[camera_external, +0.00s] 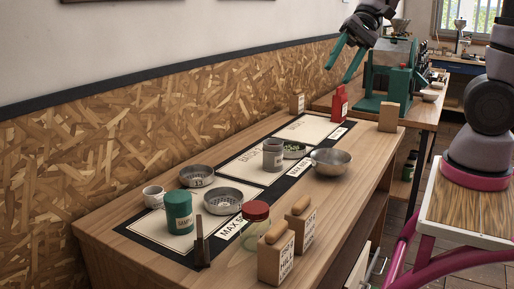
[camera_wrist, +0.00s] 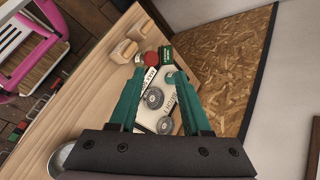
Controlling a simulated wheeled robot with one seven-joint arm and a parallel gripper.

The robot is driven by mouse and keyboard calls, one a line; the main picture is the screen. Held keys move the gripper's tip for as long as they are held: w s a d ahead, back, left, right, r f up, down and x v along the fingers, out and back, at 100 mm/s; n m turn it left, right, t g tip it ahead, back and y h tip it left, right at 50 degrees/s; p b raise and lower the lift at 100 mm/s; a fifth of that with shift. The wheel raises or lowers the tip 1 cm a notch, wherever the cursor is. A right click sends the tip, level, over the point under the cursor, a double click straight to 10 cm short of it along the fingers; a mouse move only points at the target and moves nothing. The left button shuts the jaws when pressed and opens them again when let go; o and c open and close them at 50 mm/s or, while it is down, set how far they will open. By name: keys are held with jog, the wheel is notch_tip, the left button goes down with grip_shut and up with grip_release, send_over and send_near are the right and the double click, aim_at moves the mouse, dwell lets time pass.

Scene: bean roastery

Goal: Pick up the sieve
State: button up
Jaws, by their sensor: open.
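Two round grey metal pans with perforated bottoms, sieve-like, sit on the black-edged mat: the front one (camera_external: 223,201) and the back one (camera_external: 197,176). I cannot tell which is the sieve. Both also show in the wrist view, one (camera_wrist: 152,98) between the fingers and one (camera_wrist: 166,125) below it. A third shallow round dish (camera_external: 294,150) holds green beans farther along the mat. My gripper (camera_external: 339,72) is open and empty, high above the far part of the table, well away from the pans. Its teal fingers also frame the wrist view (camera_wrist: 158,80).
A green tin (camera_external: 178,213), a red-lidded jar (camera_external: 255,222), a white cup (camera_external: 153,196), a dark upright holder (camera_external: 201,245) and wooden blocks (camera_external: 275,260) crowd the near end. The wood-chip wall borders the back.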

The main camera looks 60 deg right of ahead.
aim_at(226, 189)
jog(key=w+a+f+m+t+y, duration=0.2)
jog(key=w+a+f+m+y, duration=0.2)
jog(key=w+f+m, duration=0.75)
jog(key=w+d+f+m+t+h, duration=0.1)
jog(key=w+d+f+m+t, duration=0.1)
jog(key=f, duration=0.5)
jog(key=w+d+f+m+t+h, duration=0.2)
jog(key=w+f+m, duration=0.2)
jog(key=f, duration=0.3)
jog(key=w+d+f+m+t+h, duration=0.1)
jog(key=w+d+f+m+t, duration=0.1)
jog(key=f, duration=0.5)
jog(key=shift+w+d+m+t, duration=0.15)
jog(key=shift+w+d+m, duration=0.1)
jog(key=shift+w, duration=0.45)
jog(key=shift+w+d+m+t, duration=0.15)
jog(key=shift+w+m, duration=0.05)
jog(key=shift+w, duration=0.5)
jog(key=x, duration=0.4)
jog(key=shift+w+a+f, duration=0.1)
jog(key=shift+w+f, duration=0.15)
jog(key=x, duration=0.4)
jog(key=shift+a+f, duration=0.25)
jog(key=shift+a, duration=0.25)
jog(key=shift+w+a+f, duration=0.15)
jog(key=shift+w+a, duration=0.15)
jog(key=shift+w, duration=0.15)
grip_shut()
